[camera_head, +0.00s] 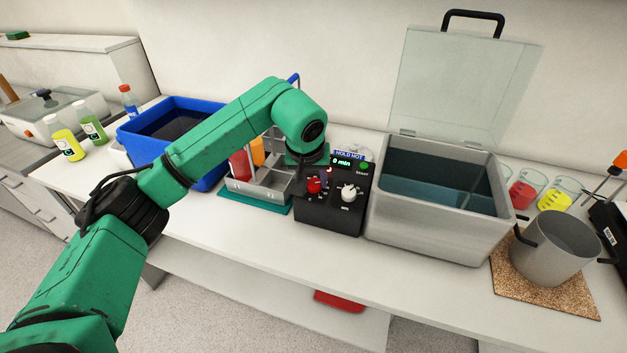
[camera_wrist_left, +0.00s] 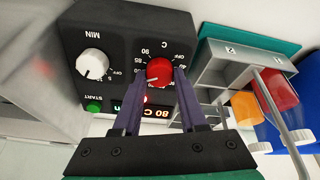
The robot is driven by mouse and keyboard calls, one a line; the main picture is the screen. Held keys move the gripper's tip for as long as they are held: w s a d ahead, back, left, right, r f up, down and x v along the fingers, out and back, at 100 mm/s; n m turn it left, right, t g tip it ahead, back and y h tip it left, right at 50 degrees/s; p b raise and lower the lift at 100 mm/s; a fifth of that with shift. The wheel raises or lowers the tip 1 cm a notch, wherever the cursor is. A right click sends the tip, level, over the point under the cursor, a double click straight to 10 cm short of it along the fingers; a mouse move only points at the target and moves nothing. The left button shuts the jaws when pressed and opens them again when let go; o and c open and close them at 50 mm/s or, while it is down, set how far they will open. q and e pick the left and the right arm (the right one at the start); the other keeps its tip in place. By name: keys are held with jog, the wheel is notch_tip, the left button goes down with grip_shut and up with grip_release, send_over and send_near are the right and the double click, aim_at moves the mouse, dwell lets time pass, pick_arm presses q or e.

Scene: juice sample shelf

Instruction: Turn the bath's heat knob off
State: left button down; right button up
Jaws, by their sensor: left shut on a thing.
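The bath (camera_head: 425,223) is a steel tank of water with its clear lid up, right of a black control box (camera_head: 330,215). The box carries a red heat knob (camera_head: 314,185) with a C scale and a white MIN knob (camera_head: 348,192). My left gripper (camera_wrist_left: 158,78) comes down over the box with its two fingers on either side of the red knob (camera_wrist_left: 159,69), shut on it. The knob's white pointer faces away from the OFF mark. The lit display (camera_wrist_left: 155,112) reads 80 C. The right gripper is in neither view.
A steel rack with red and orange tubes (camera_head: 258,190) stands left of the box, a blue tub (camera_head: 200,165) behind it. A steel pot (camera_head: 555,250) on a cork mat and beakers stand right of the bath. The bench's front strip is clear.

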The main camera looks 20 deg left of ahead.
pick_arm(q)
jog(key=n+b, duration=0.1)
jog(key=n, duration=0.3)
jog(key=shift+n+y, duration=0.3)
jog(key=n, duration=0.2)
jog(key=n+b, duration=0.1)
jog(key=n, duration=0.2)
jog(key=shift+r+g+y, duration=0.1)
jog(key=shift+g+y, duration=0.2)
jog(key=n, duration=0.5)
jog(key=shift+g, duration=0.3)
jog(key=n, duration=0.5)
jog(key=shift+g+b, duration=0.3)
jog(key=n, duration=0.5)
jog(key=shift+g, duration=0.3)
jog(key=n+h, duration=0.1)
jog(key=n, duration=0.4)
jog(key=n+b, duration=0.1)
jog(key=n, duration=0.3)
jog(key=shift+n+h, duration=0.3)
jog(key=shift+n, duration=0.1)
jog(key=n+b, duration=0.1)
jog(key=n, duration=0.4)
jog(key=shift+r+h, duration=0.1)
jog(key=shift+h, duration=0.2)
jog(key=shift+n, duration=0.3)
